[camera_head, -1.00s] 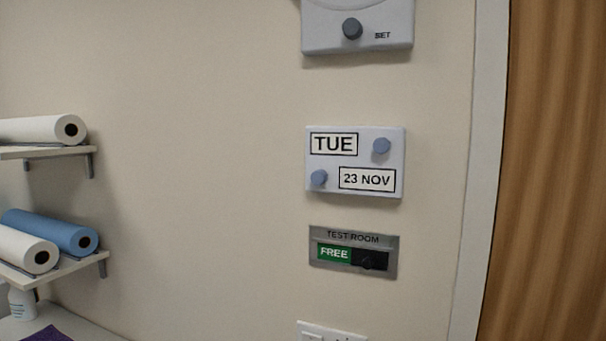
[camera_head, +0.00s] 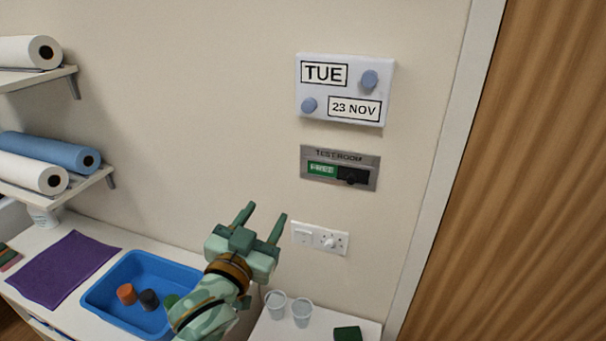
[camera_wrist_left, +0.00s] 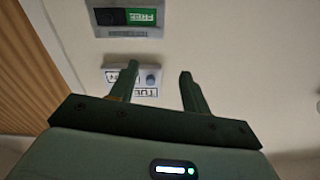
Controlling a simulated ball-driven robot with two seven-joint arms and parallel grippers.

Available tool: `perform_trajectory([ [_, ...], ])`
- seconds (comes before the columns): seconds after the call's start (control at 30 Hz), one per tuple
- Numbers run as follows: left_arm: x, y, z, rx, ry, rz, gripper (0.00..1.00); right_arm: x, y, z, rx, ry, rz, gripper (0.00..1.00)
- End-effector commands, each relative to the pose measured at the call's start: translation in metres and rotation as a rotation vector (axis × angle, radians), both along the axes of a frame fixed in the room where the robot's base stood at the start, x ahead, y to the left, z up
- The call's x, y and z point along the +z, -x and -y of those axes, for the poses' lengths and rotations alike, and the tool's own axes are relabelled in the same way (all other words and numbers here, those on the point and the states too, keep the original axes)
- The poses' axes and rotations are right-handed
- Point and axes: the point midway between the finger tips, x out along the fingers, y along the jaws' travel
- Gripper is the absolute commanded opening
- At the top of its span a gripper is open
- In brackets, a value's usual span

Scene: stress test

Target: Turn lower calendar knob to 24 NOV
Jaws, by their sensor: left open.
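The white calendar box (camera_head: 345,90) is fixed on the wall. Its upper window reads TUE with a blue-grey knob (camera_head: 370,80) to the right. Its lower window reads 23 NOV with the lower knob (camera_head: 309,105) to the left. My left gripper (camera_head: 265,215) is open and empty, below and left of the calendar, with its fingers pointing up. In the left wrist view the calendar (camera_wrist_left: 145,91) appears upside down beyond the open fingers (camera_wrist_left: 158,75), partly hidden by one finger. My right gripper is not in view.
A TEST ROOM sign (camera_head: 340,168) showing FREE and a switch plate (camera_head: 320,239) are on the wall below the calendar. A wooden door (camera_head: 530,200) is at right.

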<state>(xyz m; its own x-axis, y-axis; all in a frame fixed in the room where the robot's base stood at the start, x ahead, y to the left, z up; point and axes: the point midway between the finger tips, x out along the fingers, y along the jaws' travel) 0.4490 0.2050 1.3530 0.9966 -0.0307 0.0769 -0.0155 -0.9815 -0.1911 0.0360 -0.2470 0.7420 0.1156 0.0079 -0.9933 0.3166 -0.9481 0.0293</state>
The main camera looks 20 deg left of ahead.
Motion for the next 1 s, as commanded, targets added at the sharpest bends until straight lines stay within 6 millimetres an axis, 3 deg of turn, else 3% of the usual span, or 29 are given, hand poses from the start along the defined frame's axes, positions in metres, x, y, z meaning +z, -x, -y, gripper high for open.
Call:
perform_trajectory([
  [0.03, 0.027, -0.007, 0.006, -0.028, 0.060, 0.102, 0.47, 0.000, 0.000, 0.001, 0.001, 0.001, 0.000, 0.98],
  [0.1, 0.053, -0.012, 0.011, -0.062, 0.126, 0.208, 0.47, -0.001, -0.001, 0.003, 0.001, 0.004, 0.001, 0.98],
  [0.2, 0.074, -0.014, 0.015, -0.091, 0.174, 0.289, 0.47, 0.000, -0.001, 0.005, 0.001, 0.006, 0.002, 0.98],
  [0.37, 0.086, -0.029, 0.017, -0.099, 0.187, 0.310, 0.47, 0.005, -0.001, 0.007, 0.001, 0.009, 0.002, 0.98],
  [0.8, 0.127, -0.126, 0.025, -0.098, 0.184, 0.305, 0.47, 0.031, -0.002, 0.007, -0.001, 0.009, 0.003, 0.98],
  [1.0, 0.137, -0.154, 0.028, -0.098, 0.183, 0.304, 0.47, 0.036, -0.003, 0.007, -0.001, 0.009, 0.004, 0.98],
])
